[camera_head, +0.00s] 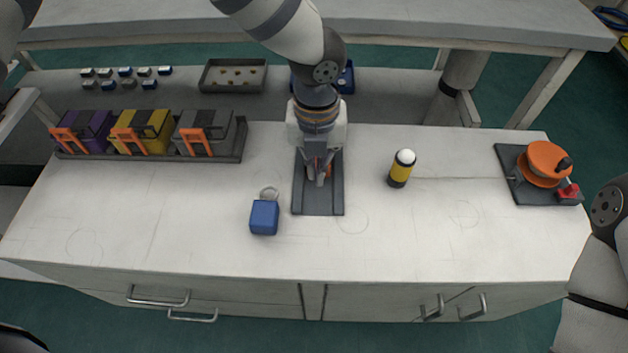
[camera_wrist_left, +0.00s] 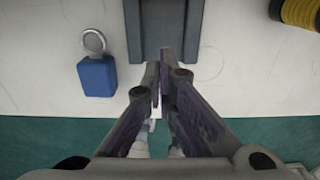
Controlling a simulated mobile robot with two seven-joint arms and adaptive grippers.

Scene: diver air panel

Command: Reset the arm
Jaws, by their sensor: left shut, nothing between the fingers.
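My left gripper (camera_head: 319,178) hangs over a dark grey plate (camera_head: 318,207) in the middle of the white bench. Its fingers are shut with nothing between them. In the left wrist view the shut fingertips (camera_wrist_left: 160,75) are near the end of the plate (camera_wrist_left: 171,22). A bit of orange shows behind the gripper above the plate, mostly hidden. My right arm shows at the right edge of the head view, but its gripper is out of view.
A blue padlock-like block (camera_head: 264,217) with a ring lies left of the plate. A yellow and black cylinder with a white top (camera_head: 402,168) stands to the right. A rack (camera_head: 240,151) of coloured units is at the back left; an orange wheel device (camera_head: 546,162) is far right.

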